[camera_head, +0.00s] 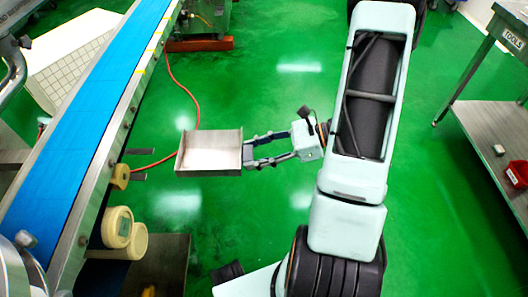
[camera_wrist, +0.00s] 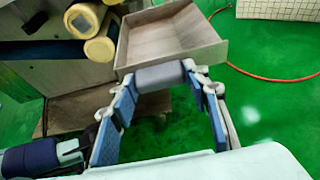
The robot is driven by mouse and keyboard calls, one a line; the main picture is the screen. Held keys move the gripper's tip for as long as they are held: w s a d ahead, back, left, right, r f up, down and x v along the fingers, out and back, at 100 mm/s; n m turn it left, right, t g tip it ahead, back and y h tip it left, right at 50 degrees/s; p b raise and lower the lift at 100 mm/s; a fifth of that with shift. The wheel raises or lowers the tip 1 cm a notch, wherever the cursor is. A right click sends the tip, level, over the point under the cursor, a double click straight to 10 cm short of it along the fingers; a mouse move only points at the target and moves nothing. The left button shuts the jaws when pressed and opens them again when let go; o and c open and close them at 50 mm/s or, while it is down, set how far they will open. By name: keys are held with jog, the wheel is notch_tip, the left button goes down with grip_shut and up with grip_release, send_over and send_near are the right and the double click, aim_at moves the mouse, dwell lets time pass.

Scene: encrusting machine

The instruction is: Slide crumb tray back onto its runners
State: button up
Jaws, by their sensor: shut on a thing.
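The crumb tray (camera_head: 209,160) is a shallow metal pan with raised sides. My gripper (camera_head: 246,153) is shut on its near edge, on the right side in the head view. In the wrist view the tray (camera_wrist: 165,42) lies ahead of my gripper (camera_wrist: 161,76), with a grey grip piece between the fingertips. The tray is held over the green floor, apart from the conveyor. I cannot make out the runners in the wrist view.
The blue-belted conveyor (camera_head: 85,115) runs along the left. A red hose (camera_head: 187,92) runs on the floor behind the tray. A metal tool table (camera_head: 490,130) stands at the right. Green floor between is open.

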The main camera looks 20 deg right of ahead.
aim_at(242, 155)
jog(key=x, duration=0.1)
jog(key=b+x, duration=0.1)
jog(key=x, duration=0.3)
jog(key=shift+a+r, duration=0.25)
jog(key=w+a+b, duration=0.1)
jog(key=w+a, duration=0.2)
jog(key=a, duration=0.6)
jog(key=w+a+b, duration=0.1)
jog(key=w+a, duration=0.3)
jog(key=a, duration=0.6)
jog(key=shift+a+b, duration=0.2)
jog(key=shift+b, duration=0.1)
jog(key=shift+w+f, duration=0.1)
jog(key=shift+f, duration=0.2)
dwell(0.3)
jog(key=o, duration=1.4)
jog(key=shift+d, duration=0.15)
jog(key=v, duration=1.1)
jog(key=shift+d+r, duration=0.25)
jog(key=shift+d, duration=0.05)
